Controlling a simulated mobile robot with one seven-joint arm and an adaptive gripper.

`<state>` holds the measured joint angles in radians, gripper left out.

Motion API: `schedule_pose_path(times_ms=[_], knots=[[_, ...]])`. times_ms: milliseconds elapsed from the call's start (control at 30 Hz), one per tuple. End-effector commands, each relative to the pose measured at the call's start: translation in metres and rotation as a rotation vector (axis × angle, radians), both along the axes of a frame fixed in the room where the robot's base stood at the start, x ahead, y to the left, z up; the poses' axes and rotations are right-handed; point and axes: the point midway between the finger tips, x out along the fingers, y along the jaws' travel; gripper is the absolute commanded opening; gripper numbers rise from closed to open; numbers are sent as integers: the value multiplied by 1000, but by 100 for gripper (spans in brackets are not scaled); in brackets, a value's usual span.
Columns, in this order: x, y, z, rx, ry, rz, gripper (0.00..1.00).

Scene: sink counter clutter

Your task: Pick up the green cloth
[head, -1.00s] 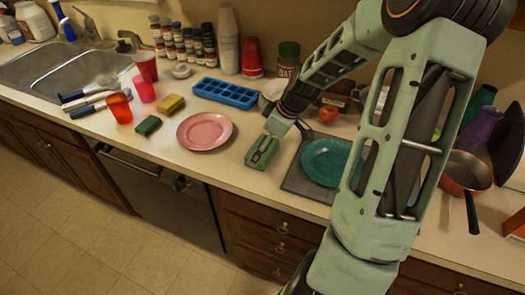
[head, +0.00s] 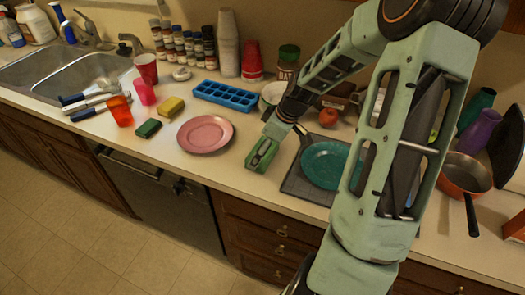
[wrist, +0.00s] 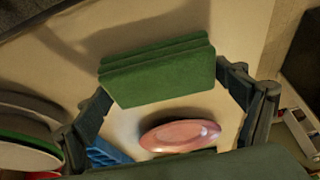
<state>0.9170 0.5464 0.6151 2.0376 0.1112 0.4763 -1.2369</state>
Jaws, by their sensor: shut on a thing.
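The green cloth (head: 254,157) is a folded block with layered edges, over the counter between the pink plate and the grey mat. My gripper (head: 265,150) reaches down onto it from above and is shut on it. In the wrist view the cloth (wrist: 158,72) spans between the two fingertips of my gripper (wrist: 165,95), with shadows on the pale counter around it. It appears to be slightly above the counter.
A pink plate (head: 205,134) lies to the left. A teal plate (head: 323,165) on a grey mat (head: 297,188) is close on the right. A blue ice tray (head: 226,95) is behind. A green sponge (head: 148,128) and yellow sponge (head: 171,105) lie farther left.

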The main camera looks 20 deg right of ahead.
Motion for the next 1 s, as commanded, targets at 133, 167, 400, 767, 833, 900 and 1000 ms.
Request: schedule_pose_path(times_ms=[133, 167, 400, 767, 833, 900, 1000], knots=[[0, 0, 13, -1, -1, 0, 69], [0, 0, 17, -1, -1, 0, 69], [-11, 2, 47, 0, 1, -1, 69], [-51, 14, 98, -3, 0, -3, 69], [-62, 17, 95, -2, 0, -4, 69], [-73, 20, 99, -3, 1, -4, 69], [-86, 24, 105, -3, 0, -4, 69]])
